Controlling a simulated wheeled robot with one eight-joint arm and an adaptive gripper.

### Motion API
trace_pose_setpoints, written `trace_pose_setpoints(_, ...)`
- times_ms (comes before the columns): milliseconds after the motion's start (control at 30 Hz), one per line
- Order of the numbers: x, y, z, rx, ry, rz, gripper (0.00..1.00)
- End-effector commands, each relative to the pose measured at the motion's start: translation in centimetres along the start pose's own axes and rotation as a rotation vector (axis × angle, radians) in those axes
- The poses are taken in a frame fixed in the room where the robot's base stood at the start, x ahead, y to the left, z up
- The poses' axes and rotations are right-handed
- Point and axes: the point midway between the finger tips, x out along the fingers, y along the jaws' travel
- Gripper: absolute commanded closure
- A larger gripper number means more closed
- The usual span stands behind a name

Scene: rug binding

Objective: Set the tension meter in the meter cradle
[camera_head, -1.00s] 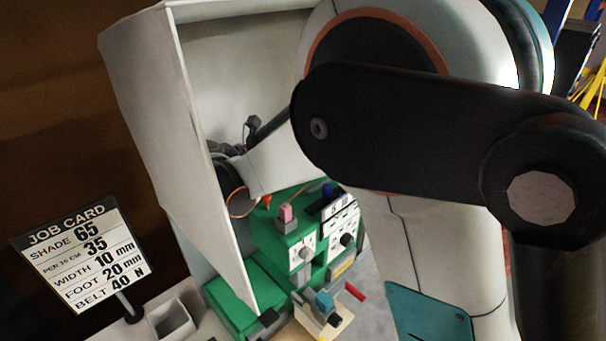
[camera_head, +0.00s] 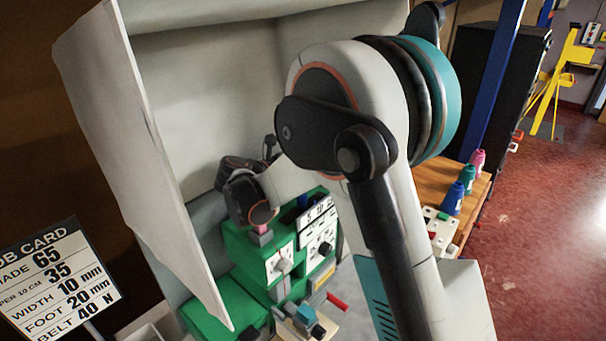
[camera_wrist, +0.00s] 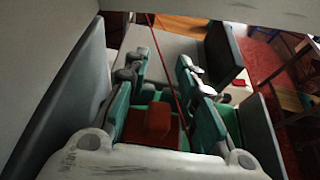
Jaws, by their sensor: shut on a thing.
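In the wrist view my gripper (camera_wrist: 170,90) has its two teal fingers with grey tips close around a red block (camera_wrist: 156,122), which I take to be the tension meter. The block lies low between the fingers, and its far side is hidden. A thin red line runs past it. In the head view my dark wrist is above the green machine (camera_head: 272,262); the fingers and the held thing cannot be made out there. I cannot pick out the meter cradle for certain in either view.
A pale tall panel (camera_head: 145,150) stands at the left, beside the job card (camera_head: 55,280). A tan block with a teal part (camera_head: 303,318) sits before the green machine. Thread cones (camera_head: 453,198) stand on a wooden table (camera_head: 430,165) at right. Red floor (camera_head: 530,240) is open beyond.

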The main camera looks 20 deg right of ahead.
Motion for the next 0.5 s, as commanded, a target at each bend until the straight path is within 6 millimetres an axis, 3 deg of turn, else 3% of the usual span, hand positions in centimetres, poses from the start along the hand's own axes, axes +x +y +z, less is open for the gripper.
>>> trace_pose_setpoints(100, 1.16, 0.04, -0.59, 0.001, 0.0, 0.001, 1.0)
trace_pose_setpoints(433, 1.22, 0.04, -0.8, 0.0, 0.0, 0.001, 1.0)
trace_pose_setpoints(467, 1.2, 0.04, -0.78, 0.0, 0.0, 0.001, 0.71)
trace_pose_setpoints(500, 1.18, 0.04, -0.74, 0.0, 0.0, 0.001, 0.61)
